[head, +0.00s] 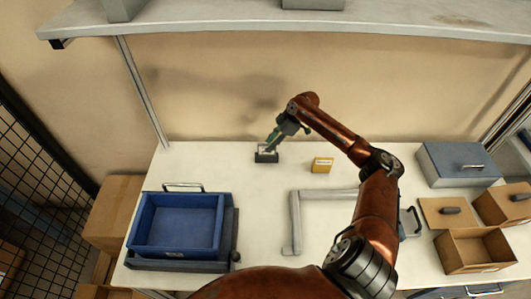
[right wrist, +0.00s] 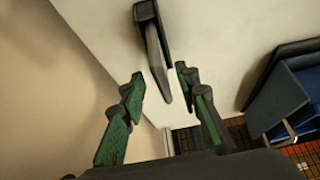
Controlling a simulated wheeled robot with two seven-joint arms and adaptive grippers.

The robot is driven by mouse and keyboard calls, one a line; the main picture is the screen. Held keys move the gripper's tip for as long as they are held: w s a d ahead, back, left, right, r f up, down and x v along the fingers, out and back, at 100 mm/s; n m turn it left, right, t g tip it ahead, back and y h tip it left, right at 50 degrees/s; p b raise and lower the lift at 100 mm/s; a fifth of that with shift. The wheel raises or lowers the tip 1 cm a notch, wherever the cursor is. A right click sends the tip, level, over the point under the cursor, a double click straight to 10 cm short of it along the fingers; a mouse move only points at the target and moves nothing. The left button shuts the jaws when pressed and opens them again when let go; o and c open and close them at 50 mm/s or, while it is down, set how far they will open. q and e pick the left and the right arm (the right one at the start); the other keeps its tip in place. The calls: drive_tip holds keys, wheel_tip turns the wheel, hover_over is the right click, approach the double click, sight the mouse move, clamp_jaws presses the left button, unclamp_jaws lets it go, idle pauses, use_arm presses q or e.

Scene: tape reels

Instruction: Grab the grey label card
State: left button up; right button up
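The grey label card (head: 266,155) stands near the back edge of the white table, left of the yellow card. My right gripper (head: 278,136) is just above it and slightly to its right, fingers pointing down toward it. In the right wrist view the grey card (right wrist: 153,40) shows as a narrow dark grey piece, its lower end reaching toward the gap between the green-padded fingers (right wrist: 160,78). The fingers are apart, with visible gaps on both sides, and hold nothing. Whether a fingertip touches the card cannot be told. My left gripper is not in view.
A yellow label card (head: 321,165) stands right of the grey one. A blue tray (head: 178,228) sits at the left, a grey frame (head: 295,222) in the middle. A grey-blue lidded box (head: 458,164) and brown boxes (head: 477,250) stand at the right. A shelf (head: 280,30) hangs above.

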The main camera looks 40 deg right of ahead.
drive_tip(key=x, duration=0.3)
drive_tip(key=shift+w+a+f, duration=0.1)
drive_tip(key=shift+a+f, duration=0.05)
drive_tip(key=shift+f, duration=0.1)
drive_tip(key=shift+c, duration=0.5)
clamp_jaws()
